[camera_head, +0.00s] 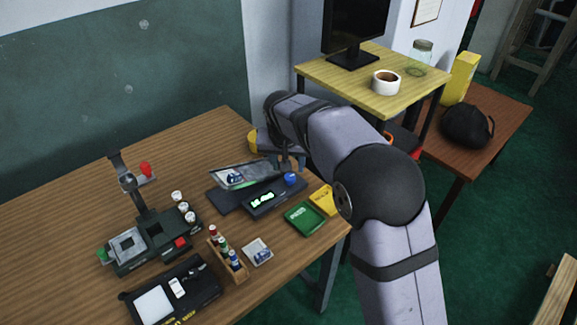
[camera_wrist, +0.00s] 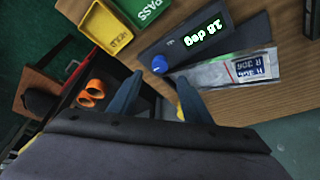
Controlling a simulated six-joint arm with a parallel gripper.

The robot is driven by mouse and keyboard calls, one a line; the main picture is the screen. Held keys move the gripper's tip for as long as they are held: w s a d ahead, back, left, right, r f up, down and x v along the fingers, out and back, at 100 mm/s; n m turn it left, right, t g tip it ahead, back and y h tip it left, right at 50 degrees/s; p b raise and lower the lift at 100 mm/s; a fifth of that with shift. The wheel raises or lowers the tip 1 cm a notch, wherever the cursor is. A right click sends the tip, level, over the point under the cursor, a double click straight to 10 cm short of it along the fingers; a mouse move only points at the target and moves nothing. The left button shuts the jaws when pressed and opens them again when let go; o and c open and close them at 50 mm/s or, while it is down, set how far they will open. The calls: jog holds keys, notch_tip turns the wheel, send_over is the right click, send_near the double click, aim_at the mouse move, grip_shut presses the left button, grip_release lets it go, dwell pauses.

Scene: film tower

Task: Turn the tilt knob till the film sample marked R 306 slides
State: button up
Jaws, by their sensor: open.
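The tilt unit (camera_head: 258,203) has a lit green readout, which reads 18 deg in the wrist view (camera_wrist: 205,33). Its blue tilt knob (camera_head: 291,179) also shows in the wrist view (camera_wrist: 160,64). The film sample (camera_head: 240,176) is a clear strip lying on the raised plate behind the readout. In the wrist view, its label (camera_wrist: 253,67) appears to read R 306. My gripper (camera_head: 290,161) is open above the knob's far side. In the wrist view, the knob shows just beyond and between the two fingertips (camera_wrist: 158,82), apart from both.
A green PASS tray (camera_head: 305,217) and a yellow HOLD tray (camera_head: 323,198) lie in front of the unit. A wooden bottle rack (camera_head: 228,262) and a dark instrument (camera_head: 150,238) stand to the left. Bare wooden tabletop (camera_head: 60,240) lies at far left.

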aim_at(290, 176)
jog(key=shift+p+x, duration=3.8)
jog(key=shift+p, duration=1.25)
jog(key=c, duration=1)
